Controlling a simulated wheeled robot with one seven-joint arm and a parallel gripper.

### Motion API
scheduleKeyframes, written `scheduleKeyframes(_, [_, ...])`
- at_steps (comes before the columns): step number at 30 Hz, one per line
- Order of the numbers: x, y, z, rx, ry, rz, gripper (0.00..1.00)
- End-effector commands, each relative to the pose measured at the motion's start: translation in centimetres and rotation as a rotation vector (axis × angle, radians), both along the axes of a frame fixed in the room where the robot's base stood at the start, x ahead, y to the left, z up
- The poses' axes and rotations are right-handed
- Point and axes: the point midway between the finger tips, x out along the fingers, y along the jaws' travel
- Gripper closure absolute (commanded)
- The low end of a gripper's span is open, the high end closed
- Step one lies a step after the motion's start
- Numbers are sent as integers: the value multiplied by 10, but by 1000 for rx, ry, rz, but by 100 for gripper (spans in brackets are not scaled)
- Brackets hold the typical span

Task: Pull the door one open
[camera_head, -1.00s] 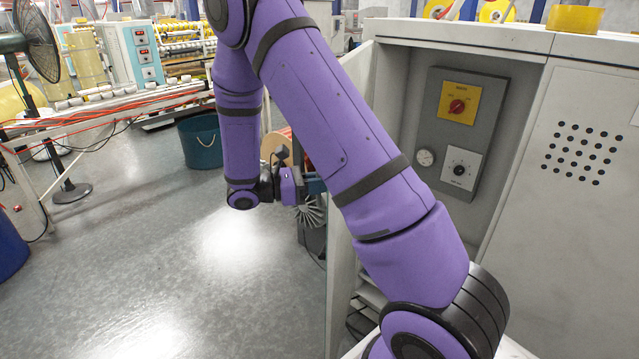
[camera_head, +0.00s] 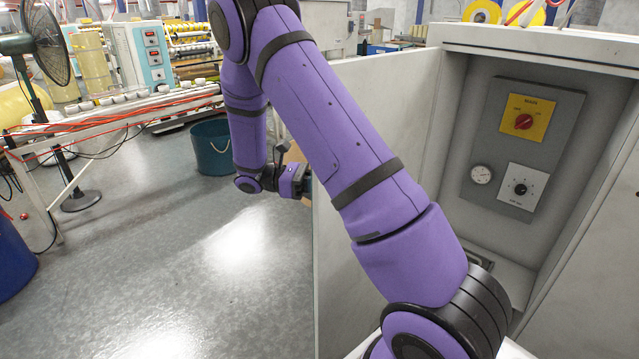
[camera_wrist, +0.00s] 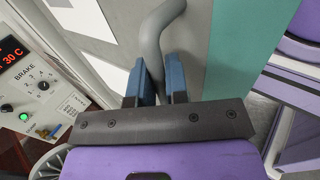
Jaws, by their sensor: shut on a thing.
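The pale grey cabinet door (camera_head: 395,105) stands swung out to the left of the cabinet opening, its inner face toward the head camera. My gripper (camera_wrist: 156,80) is shut on the door's grey curved handle (camera_wrist: 158,30), with one blue finger on each side of the bar. In the head view my gripper (camera_head: 303,183) is at the door's far left edge, and its fingers and the handle are hidden behind the door. My purple arm crosses in front of the door and covers much of it.
The grey cabinet (camera_head: 560,40) is open, showing a panel with a red knob on yellow (camera_head: 525,119). A dark teal bin (camera_head: 212,150) and a black fan (camera_head: 45,45) stand to the left. The grey floor (camera_head: 170,260) between is clear.

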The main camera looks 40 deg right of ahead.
Motion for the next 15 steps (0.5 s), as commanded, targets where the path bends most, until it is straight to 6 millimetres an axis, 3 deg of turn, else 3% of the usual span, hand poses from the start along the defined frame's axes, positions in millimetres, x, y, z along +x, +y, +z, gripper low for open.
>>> scheduleKeyframes(10, [-1,-2,0,1,3,-3,100])
scheduleKeyframes(11, [-1,-2,0,0,3,-3,78])
scheduleKeyframes(12, [-1,-2,0,0,3,-3,69])
scheduleKeyframes(13, [-1,-2,0,0,3,-3,62])
scheduleKeyframes(15, [0,-1,0,1,2,-2,61])
